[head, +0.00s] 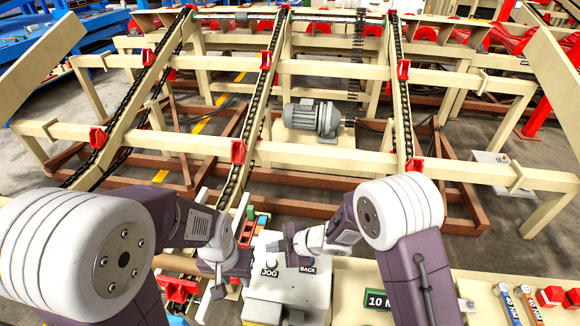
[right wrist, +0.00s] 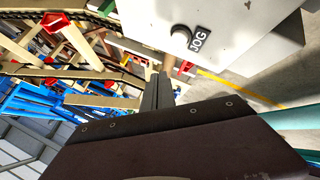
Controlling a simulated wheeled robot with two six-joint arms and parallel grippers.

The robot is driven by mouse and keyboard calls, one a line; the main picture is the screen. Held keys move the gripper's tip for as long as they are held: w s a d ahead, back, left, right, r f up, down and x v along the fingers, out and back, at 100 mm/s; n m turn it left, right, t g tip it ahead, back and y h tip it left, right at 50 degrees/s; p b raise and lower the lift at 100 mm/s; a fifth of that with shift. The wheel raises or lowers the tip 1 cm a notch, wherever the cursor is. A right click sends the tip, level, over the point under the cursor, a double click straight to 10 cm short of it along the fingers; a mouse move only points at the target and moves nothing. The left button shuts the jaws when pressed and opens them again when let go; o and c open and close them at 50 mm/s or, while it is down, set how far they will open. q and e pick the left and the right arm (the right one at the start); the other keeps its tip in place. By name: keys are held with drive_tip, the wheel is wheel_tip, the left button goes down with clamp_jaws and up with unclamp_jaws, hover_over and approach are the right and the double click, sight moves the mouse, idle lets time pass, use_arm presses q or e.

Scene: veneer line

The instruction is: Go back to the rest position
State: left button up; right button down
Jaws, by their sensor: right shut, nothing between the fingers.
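A pale control box (head: 290,285) stands at the bottom middle of the head view, with labels JOG (head: 269,271) and BACK (head: 308,269) on its top. My right gripper (head: 284,245) is over the far edge of the box, shut and empty. My left gripper (head: 219,288) hangs at the left side of the box, pointing down. It is small and partly dark there, so its opening is unclear.
A cream chain conveyor frame (head: 330,158) with red blocks and a grey motor (head: 313,118) fills the space ahead. A cream bench (head: 350,285) at the lower right holds a green-and-white sign (head: 380,301) and several tools. Blue racks (head: 85,25) stand at the far left.

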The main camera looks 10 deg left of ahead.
drive_tip(key=shift+w+d, duration=0.1)
drive_tip(key=shift+w, duration=0.05)
drive_tip(key=w+d+r+m+t+h, duration=0.2)
drive_tip(key=w+d+r+m+t, duration=0.15)
drive_tip(key=d+r, duration=0.4)
drive_tip(key=w+d+r+m+t+h, duration=0.2)
drive_tip(key=w+d+r+m, duration=0.25)
drive_tip(key=d, duration=0.55)
drive_tip(key=s+d+f+m+g+h, duration=0.25)
drive_tip(key=s+d+m+h, duration=0.25)
drive_tip(key=s+d+m, duration=0.55)
drive_tip(key=s+f+m+g, duration=0.4)
drive_tip(key=s+g, duration=0.1)
drive_tip(key=s, duration=0.5)
drive_tip(key=shift+s+d+f+m+y, duration=0.2)
drive_tip(key=shift+d+m+y, duration=0.05)
drive_tip(key=shift+m+y, duration=0.1)
